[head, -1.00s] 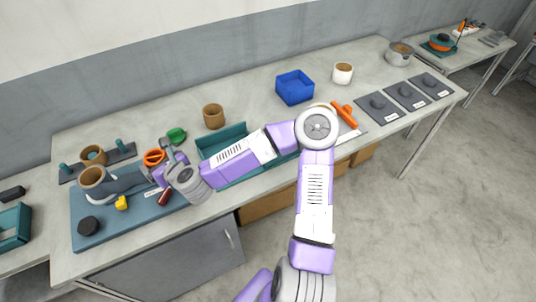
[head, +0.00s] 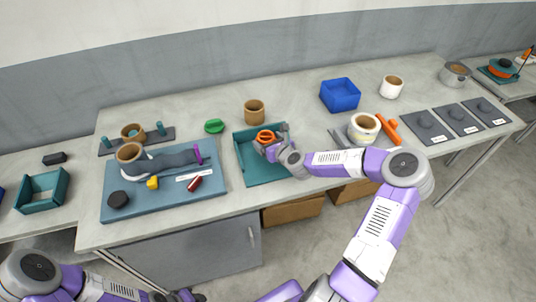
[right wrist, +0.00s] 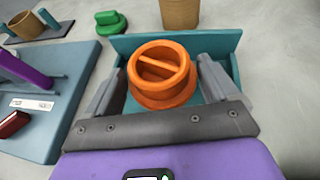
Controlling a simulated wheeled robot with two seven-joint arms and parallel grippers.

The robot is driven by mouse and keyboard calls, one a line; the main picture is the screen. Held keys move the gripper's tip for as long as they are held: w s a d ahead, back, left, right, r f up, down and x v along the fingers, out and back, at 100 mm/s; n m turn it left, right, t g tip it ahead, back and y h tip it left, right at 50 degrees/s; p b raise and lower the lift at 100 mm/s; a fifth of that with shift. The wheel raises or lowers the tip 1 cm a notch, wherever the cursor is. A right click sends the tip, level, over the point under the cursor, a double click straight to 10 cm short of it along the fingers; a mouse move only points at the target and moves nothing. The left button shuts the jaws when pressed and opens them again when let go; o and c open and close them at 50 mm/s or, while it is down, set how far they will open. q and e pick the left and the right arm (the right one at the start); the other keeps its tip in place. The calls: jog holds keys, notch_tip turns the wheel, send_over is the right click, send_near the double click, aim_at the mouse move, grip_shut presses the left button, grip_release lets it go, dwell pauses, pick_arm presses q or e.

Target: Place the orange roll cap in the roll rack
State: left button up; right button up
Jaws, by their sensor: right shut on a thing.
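A green cap (head: 214,126) and tan cup (head: 254,111) stand behind. Bare counter lies between.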

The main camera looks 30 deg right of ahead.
notch_tip(320, 180, down, 6)
jog(key=shift+r+b, duration=0.1)
jog(key=shift+b, duration=0.45)
jog(key=o, duration=0.8)
